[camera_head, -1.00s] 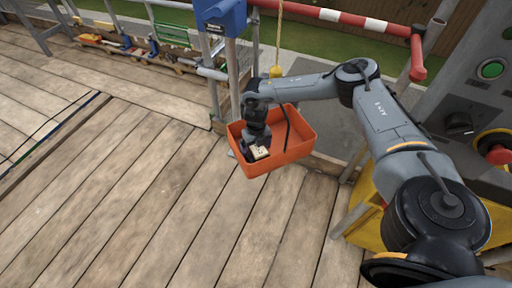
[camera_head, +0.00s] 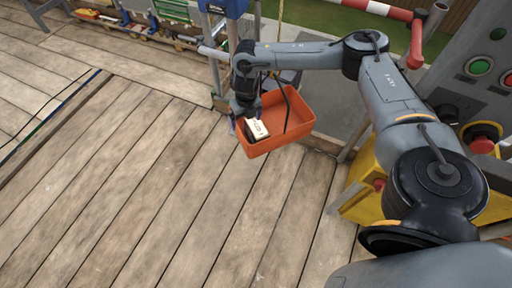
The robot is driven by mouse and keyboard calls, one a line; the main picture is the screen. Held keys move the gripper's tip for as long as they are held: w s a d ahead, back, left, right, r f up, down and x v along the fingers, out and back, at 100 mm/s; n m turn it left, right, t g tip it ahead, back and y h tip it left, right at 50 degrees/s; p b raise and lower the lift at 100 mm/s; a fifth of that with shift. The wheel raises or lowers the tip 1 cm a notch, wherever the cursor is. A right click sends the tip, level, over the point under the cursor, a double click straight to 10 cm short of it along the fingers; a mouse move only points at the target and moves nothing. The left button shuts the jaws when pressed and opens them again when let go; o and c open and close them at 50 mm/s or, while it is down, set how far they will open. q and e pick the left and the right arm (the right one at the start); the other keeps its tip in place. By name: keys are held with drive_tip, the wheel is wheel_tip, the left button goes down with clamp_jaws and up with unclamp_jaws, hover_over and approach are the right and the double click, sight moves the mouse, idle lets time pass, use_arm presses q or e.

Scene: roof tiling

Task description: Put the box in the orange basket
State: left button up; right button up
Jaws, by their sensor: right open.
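The orange basket (camera_head: 284,138) hangs at the scaffold edge, in the upper middle of the head view. A small box (camera_head: 256,130), cream with dark marks, is inside the basket at its left end. My right gripper (camera_head: 246,110) is over the basket's left end, just above and beside the box. It is open; its fingertips are partly hidden, and I cannot tell whether they touch the box. My left gripper is out of the view.
A control panel with green and red buttons (camera_head: 481,66) stands at the right, above a yellow box-like base (camera_head: 366,194). A red and white rail (camera_head: 375,8) runs along the back. The wooden deck (camera_head: 150,190) in front is clear.

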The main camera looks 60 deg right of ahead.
drive_tip(key=w+a+f+t+y, duration=0.1)
drive_tip(key=a+f+t+y, duration=0.15)
drive_tip(key=a, duration=1.05)
drive_tip(key=w+a+f+t+y, duration=0.1)
drive_tip(key=a+f, duration=0.3)
drive_tip(key=a, duration=1)
drive_tip(key=s+a+r+m+t+y, duration=0.1)
drive_tip(key=s+a+r+m, duration=0.15)
drive_tip(key=a, duration=0.45)
drive_tip(key=s+a+r+m+t+y, duration=0.1)
drive_tip(key=s+a+m, duration=0.15)
drive_tip(key=a, duration=0.45)
drive_tip(key=s+d+r+m+g+h, duration=0.1)
drive_tip(key=s+d+m+h, duration=0.4)
drive_tip(key=s+d+m, duration=1)
drive_tip(key=m+g, duration=0.1)
drive_tip(key=m, duration=0.6)
drive_tip(key=shift+s+d+r+m+g, duration=0.25)
drive_tip(key=shift+s+d+m+g, duration=0.05)
drive_tip(key=shift+s+m+g, duration=0.1)
